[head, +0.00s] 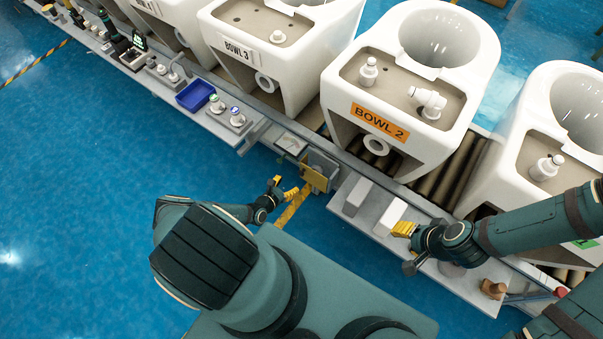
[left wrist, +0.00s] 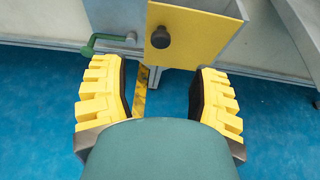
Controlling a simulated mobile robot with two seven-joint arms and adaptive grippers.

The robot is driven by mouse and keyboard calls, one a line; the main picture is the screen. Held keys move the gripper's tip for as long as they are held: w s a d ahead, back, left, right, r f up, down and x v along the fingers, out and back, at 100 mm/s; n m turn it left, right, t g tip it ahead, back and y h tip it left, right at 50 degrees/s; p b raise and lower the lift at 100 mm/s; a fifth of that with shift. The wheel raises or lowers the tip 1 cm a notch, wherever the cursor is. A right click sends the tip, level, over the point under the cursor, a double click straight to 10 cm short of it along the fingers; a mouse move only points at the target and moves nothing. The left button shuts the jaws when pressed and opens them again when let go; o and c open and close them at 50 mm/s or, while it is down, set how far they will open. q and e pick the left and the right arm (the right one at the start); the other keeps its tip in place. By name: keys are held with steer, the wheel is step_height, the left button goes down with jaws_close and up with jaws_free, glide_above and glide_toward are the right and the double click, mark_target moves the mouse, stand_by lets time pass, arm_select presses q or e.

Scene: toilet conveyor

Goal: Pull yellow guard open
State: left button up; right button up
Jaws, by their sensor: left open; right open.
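The yellow guard (head: 314,176) is a small flat panel on the front of a grey box below the conveyor, left of the BOWL 2 toilet. In the left wrist view the yellow guard (left wrist: 188,48) has a dark round knob (left wrist: 160,38) near its left side. My left gripper (head: 284,189) is just short of the guard. Its two yellow fingers show apart and empty in the left wrist view (left wrist: 160,100), below the knob and not touching it. My right gripper (head: 402,229) is over the front shelf at the right, with its yellow fingertips near a white block.
A green lever handle (left wrist: 105,40) is left of the guard. The toilet marked BOWL 2 (head: 411,150) stands on the roller conveyor behind. White blocks (head: 389,216) sit on the shelf, and a blue tray (head: 195,96) is at the left. The blue floor in front is clear.

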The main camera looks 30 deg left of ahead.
mark_target(300, 174)
arm_select(q)
steer(key=b+x, duration=0.3)
steer(key=x, duration=0.6)
steer(key=shift+d+f, duration=0.1)
steer(key=shift+f, duration=0.1)
steer(key=shift+w+b, duration=0.4)
steer(key=shift+w, duration=0.05)
jaws_close()
